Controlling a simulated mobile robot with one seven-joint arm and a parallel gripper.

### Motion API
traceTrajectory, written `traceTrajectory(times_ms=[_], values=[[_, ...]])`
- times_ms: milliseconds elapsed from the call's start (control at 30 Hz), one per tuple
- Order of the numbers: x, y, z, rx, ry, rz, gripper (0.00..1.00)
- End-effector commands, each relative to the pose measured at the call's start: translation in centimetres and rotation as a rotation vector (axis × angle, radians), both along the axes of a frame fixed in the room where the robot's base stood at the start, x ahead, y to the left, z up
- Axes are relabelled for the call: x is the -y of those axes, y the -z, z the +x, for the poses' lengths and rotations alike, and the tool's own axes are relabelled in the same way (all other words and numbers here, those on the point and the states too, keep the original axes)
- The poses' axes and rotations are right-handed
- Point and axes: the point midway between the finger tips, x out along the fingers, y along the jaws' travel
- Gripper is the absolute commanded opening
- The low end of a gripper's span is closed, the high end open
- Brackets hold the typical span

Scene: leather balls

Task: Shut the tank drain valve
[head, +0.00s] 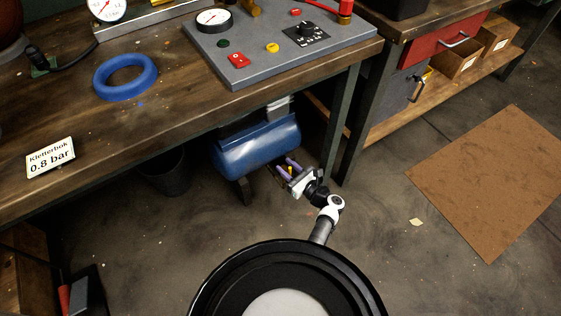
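The blue tank (256,146) lies on its side on dark feet under the workbench, left of the bench leg. My gripper (288,167) is low down at the tank's right end, with its two purple fingers pointing up and left toward it. The fingers stand apart. A small yellow piece (290,170), which looks like the drain valve's handle, shows between them. Whether a finger touches it is too small to tell. The valve's body and its exact position are hidden by the gripper and the tank.
The workbench (180,120) overhangs the tank, and its dark leg (355,130) stands just right of my gripper. A dark bucket (165,172) is left of the tank. A brown mat (490,180) lies on the floor at right. The floor in front is mostly clear.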

Motion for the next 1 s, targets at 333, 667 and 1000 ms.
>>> traceTrajectory(times_ms=[333, 667, 1000], values=[[0.05, 0.01, -0.06, -0.001, 0.001, 0.001, 0.33], [0.04, 0.01, -0.05, -0.001, 0.001, 0.001, 0.00], [0.07, -0.01, -0.01, -0.003, 0.002, 0.004, 0.00]])
